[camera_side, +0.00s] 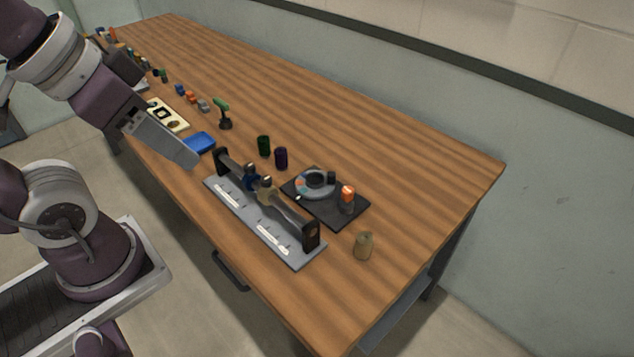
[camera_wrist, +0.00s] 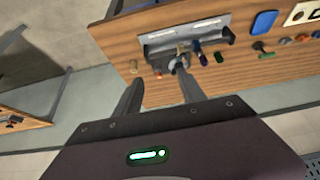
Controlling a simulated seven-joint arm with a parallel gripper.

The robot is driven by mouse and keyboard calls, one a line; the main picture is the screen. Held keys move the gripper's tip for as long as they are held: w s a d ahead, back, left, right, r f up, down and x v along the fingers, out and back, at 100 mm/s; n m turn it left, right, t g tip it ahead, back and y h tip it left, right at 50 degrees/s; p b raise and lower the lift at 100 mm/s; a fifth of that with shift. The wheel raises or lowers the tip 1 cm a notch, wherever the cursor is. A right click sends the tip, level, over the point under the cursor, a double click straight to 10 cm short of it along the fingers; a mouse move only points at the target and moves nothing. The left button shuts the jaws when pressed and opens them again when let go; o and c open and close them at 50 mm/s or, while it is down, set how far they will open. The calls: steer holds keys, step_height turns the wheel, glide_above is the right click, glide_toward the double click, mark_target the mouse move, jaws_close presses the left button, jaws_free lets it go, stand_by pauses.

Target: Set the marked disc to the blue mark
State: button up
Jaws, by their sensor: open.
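A grey disc (camera_side: 316,183) lies on a black square plate (camera_side: 337,212) on the wooden table. It has a dark knob on top and small coloured patches at its left side; which patch is the blue mark is too small to tell. In the wrist view the disc (camera_wrist: 178,66) is small and partly hidden near a finger tip. My gripper (camera_side: 190,160) is high at the left, in front of the blue tray and well apart from the disc. In the wrist view my gripper (camera_wrist: 158,77) has its two fingers spread, with nothing between them.
A grey rail fixture (camera_side: 262,222) with black end posts stands directly in front of the plate. An orange-topped post (camera_side: 347,196) stands on the plate. Green (camera_side: 264,145) and purple (camera_side: 281,157) cylinders and a tan piece (camera_side: 363,245) stand nearby.

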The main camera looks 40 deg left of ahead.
steer(key=shift+c, duration=0.2)
stand_by(0.3)
steer(key=shift+w+r, duration=0.1)
steer(key=shift+w, duration=0.1)
steer(key=shift+c, duration=0.5)
steer(key=m+g, duration=0.5)
steer(key=m, duration=0.3)
glide_above(332, 173)
steer(key=s, duration=0.1)
step_height(332, 173, down, 18)
steer(key=shift+m+g, duration=0.3)
steer(key=shift+m, duration=0.2)
steer(key=f, duration=0.7)
steer(key=w+f, duration=0.1)
steer(key=f, duration=0.3)
jaws_close()
